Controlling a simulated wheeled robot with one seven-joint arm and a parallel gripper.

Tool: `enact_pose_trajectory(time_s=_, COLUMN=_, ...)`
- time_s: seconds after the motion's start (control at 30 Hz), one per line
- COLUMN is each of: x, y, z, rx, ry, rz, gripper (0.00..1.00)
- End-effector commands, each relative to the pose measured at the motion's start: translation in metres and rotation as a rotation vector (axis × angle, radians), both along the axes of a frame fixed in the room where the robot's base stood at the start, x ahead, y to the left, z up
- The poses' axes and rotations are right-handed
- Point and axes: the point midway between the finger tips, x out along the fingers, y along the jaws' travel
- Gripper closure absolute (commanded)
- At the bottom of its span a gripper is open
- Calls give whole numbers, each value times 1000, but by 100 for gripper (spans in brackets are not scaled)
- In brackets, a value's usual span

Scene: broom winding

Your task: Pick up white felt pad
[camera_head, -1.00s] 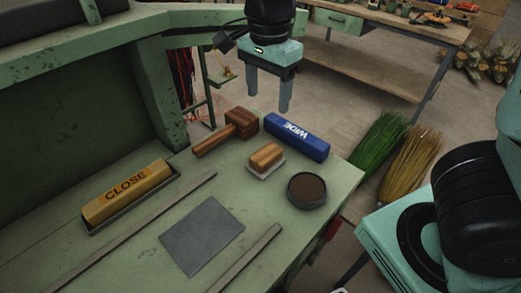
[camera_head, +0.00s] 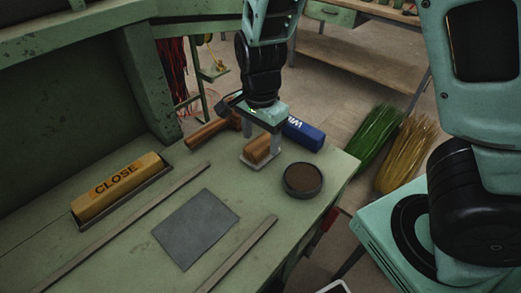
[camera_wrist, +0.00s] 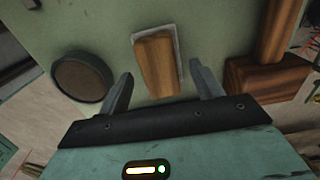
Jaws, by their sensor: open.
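The white felt pad (camera_head: 247,163) lies flat on the green bench under a brown wooden block (camera_head: 258,151). In the wrist view, the pad's pale edge (camera_wrist: 150,29) shows around the far end of the block (camera_wrist: 156,62). My gripper (camera_head: 262,150) is open, pointing down over the block and pad. In the wrist view, my two fingers (camera_wrist: 160,72) are spread to either side of the block's near part, with gaps on both sides. I cannot tell how far the fingertips are above the pad. My gripper hides part of the block in the head view.
A round dark dish (camera_head: 302,180) stands close right of the pad. A wooden mallet (camera_head: 211,131) lies to the left, and a blue block (camera_head: 304,135) lies behind.

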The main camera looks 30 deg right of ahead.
Motion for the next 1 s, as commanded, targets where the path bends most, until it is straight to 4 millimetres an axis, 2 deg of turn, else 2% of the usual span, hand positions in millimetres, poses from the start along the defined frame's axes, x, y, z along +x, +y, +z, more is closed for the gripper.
enact_pose_trajectory(time_s=0.03, x=-1, y=-1, z=-10, rx=-1, ry=3, rz=-4, gripper=35)
enact_pose_trajectory(time_s=0.13, x=0, y=0, z=-20, rx=0, ry=1, rz=-3, gripper=35)
enact_pose_trajectory(time_s=0.43, x=0, y=0, z=-23, rx=1, ry=0, rz=-1, gripper=35)
enact_pose_trajectory(time_s=0.6, x=0, y=0, z=-23, rx=1, ry=0, rz=-1, gripper=82)
enact_pose_trajectory(time_s=0.87, x=0, y=0, z=-23, rx=1, ry=-1, rz=-1, gripper=84)
enact_pose_trajectory(time_s=1.0, x=0, y=1, z=-13, rx=2, ry=-3, rz=0, gripper=84)
